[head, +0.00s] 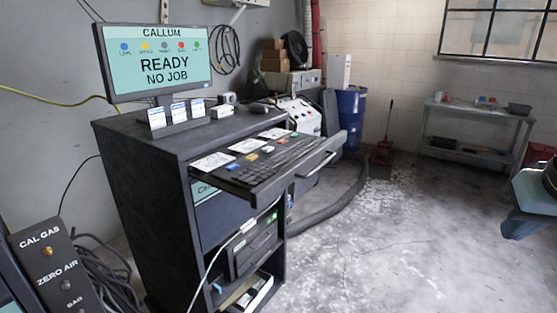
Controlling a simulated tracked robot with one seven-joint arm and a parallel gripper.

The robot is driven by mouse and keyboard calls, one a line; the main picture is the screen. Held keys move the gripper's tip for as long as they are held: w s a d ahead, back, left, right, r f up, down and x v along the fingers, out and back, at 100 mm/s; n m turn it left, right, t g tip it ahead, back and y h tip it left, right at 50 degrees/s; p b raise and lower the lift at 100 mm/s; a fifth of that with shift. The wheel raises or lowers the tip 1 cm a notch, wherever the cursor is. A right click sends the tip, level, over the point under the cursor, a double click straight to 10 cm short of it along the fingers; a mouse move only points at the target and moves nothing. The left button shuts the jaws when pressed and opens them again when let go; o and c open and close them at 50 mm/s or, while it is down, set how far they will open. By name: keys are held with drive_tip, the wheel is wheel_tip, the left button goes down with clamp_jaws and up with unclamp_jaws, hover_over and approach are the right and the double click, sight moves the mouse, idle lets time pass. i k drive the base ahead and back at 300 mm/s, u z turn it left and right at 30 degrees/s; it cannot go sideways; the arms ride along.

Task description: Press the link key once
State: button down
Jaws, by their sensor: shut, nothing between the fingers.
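A dark keyboard (262,172) lies on a pulled-out drawer (318,157) of a black cabinet. Along its back row are coloured keys, among them a blue key (232,166), a yellow key (252,157) and a red key (282,140). Their labels are too small to read, so I cannot tell which one is the link key. The monitor (155,62) on the cabinet reads "CALLUM", "READY" and "NO JOB". It shows a row of coloured dots with tiny labels, from blue at the left to green at the right. My gripper is not in view.
White cards (211,161) lie behind the keyboard. The black cabinet (150,200) stands at the left wall. A "CAL GAS" panel (55,265) is at the lower left. A thick hose (335,212) runs along the floor. The concrete floor (400,250) to the right is mostly clear.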

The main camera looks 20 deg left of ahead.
sight(231, 168)
drive_tip(key=z, duration=1.1)
drive_tip(key=k, duration=1.55)
drive_tip(key=u, duration=1.65)
drive_tip(key=i, duration=1)
drive_tip(key=u, duration=0.05)
